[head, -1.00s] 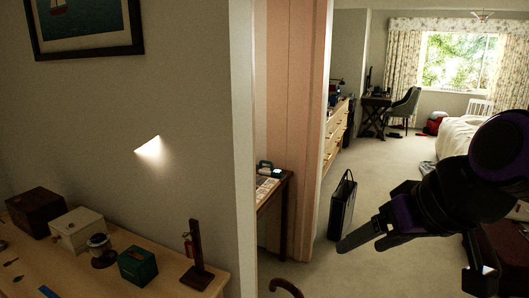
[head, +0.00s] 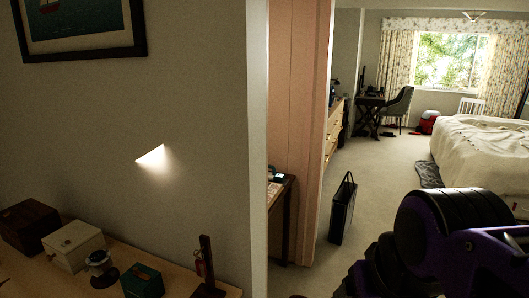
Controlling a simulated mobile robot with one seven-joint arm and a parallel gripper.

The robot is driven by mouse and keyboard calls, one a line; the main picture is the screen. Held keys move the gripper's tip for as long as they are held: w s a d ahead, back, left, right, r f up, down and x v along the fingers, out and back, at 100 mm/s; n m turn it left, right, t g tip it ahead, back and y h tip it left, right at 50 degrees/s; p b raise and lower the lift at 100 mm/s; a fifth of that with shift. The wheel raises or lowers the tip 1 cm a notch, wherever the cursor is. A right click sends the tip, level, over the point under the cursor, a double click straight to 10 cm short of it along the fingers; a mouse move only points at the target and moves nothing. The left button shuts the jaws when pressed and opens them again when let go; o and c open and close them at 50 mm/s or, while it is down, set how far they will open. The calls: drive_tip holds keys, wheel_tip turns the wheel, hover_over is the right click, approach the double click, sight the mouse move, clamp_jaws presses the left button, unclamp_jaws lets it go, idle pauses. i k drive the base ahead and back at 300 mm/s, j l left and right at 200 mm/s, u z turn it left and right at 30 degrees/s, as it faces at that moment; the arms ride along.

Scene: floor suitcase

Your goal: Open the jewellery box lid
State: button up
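Three boxes stand on a light wooden tabletop (head: 178,277) at the lower left of the head view. One is dark brown (head: 29,228), one is cream (head: 73,246) with a small dark clasp, and one is small and green (head: 142,281). All three look closed. I cannot tell for certain which is the jewellery box. My black and purple arm fills the lower right, well apart from the boxes. My gripper's fingers are out of the picture.
A small dark-based reel-like item (head: 101,268) and a dark upright stand (head: 206,268) share the tabletop. A wall edge (head: 258,150) separates it from the bedroom. A black bag (head: 342,212) stands on the carpet, with a bed (head: 485,150) beyond. Carpet between them is open.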

sight(21, 217)
drive_tip(key=k+j+u, duration=0.1)
drive_tip(key=u, duration=1.65)
drive_tip(key=i+j, duration=0.1)
drive_tip(key=j, duration=0.45)
drive_tip(key=i+j+z, duration=0.1)
drive_tip(key=j, duration=0.4)
drive_tip(key=i+j, duration=0.1)
drive_tip(key=j, duration=0.45)
drive_tip(key=i+j+z, duration=0.1)
drive_tip(key=j, duration=0.15)
drive_tip(key=i+j, duration=0.1)
drive_tip(key=j, duration=0.2)
drive_tip(key=i+j+z, duration=0.15)
drive_tip(key=i+j, duration=0.15)
drive_tip(key=j, duration=0.15)
drive_tip(key=i+j+z, duration=0.1)
drive_tip(key=i+j, duration=0.2)
drive_tip(key=j, duration=0.25)
drive_tip(key=i+j+z, duration=0.25)
drive_tip(key=i+j, duration=0.4)
drive_tip(key=j, duration=0.1)
